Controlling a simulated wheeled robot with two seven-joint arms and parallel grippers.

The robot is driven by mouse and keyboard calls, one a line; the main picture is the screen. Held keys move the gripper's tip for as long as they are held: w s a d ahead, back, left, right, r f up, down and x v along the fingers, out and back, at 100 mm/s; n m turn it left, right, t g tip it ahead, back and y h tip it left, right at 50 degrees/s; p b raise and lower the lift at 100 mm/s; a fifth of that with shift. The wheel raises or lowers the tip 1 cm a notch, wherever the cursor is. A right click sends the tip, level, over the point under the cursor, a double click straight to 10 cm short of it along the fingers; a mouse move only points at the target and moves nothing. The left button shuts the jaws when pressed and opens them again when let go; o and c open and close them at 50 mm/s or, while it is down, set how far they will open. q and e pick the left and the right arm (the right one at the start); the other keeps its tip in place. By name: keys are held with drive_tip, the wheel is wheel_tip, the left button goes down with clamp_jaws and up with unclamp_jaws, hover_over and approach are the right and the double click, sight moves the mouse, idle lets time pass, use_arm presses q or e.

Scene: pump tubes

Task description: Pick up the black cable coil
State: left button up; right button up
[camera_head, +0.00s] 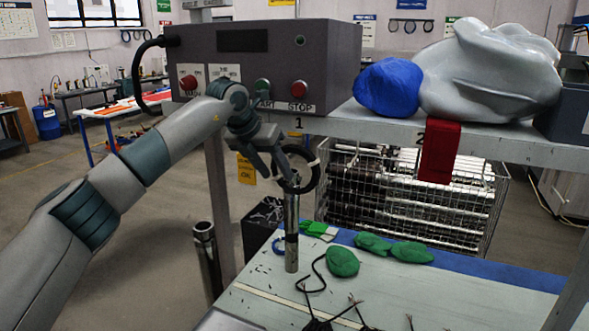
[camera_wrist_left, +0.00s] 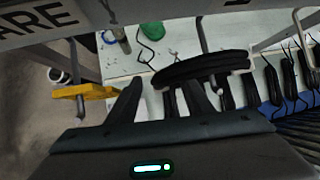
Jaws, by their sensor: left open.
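The black cable coil (camera_head: 318,170) hangs as a dark ring with a light tie below the front of the shelf, at the head view's centre. It also shows in the left wrist view (camera_wrist_left: 203,68) as a thick dark bundle close ahead of the fingers. My left gripper (camera_head: 282,172) is open and at the coil's left side, its fingers overlapping the ring in the picture. In the left wrist view the open fingers (camera_wrist_left: 163,95) reach toward the bundle; I cannot tell whether they touch it. My right gripper is not in view.
A grey control box (camera_head: 262,55) with START and STOP buttons stands on the shelf (camera_head: 360,124) above. A metal tube (camera_head: 291,235) stands below the coil. A table (camera_head: 262,296) below holds green objects and loose cables.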

use_arm(q)
drive_tip(key=c, duration=1)
drive_tip(key=shift+r, duration=0.1)
clamp_jaws()
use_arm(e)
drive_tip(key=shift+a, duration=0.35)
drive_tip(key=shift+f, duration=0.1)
